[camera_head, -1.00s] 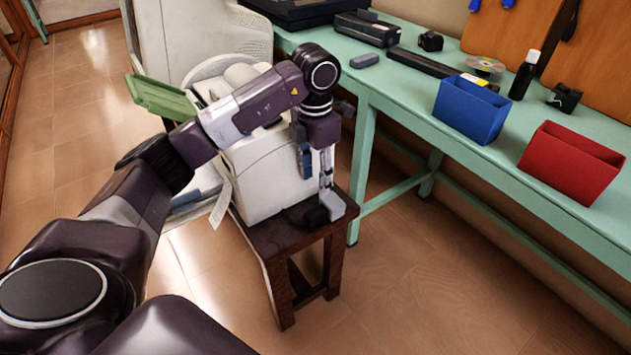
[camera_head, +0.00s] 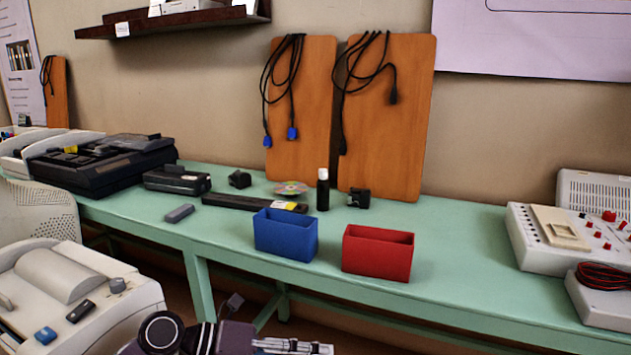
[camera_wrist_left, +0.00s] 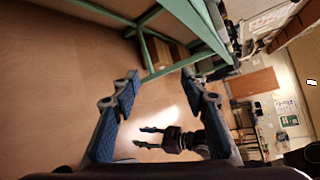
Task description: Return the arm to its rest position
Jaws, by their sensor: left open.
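My left arm shows only at the bottom edge of the head view, with its left gripper (camera_head: 322,349) pointing right, low in front of the green bench (camera_head: 470,262). In the left wrist view the left gripper (camera_wrist_left: 160,84) is open, its two blue-padded fingers wide apart with nothing between them. Beyond them is bare floor and the bench's green frame. A small dark two-pronged shape (camera_wrist_left: 182,140) shows low between the fingers. It may be my right gripper, but I cannot be sure. The right arm is not seen in the head view.
On the bench stand a blue bin (camera_head: 285,236), a red bin (camera_head: 378,254), a black bottle (camera_head: 323,190) and several dark devices. A white printer-like machine (camera_head: 70,290) stands at lower left, near my arm. A console (camera_head: 570,245) sits at right. Open floor shows in the wrist view.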

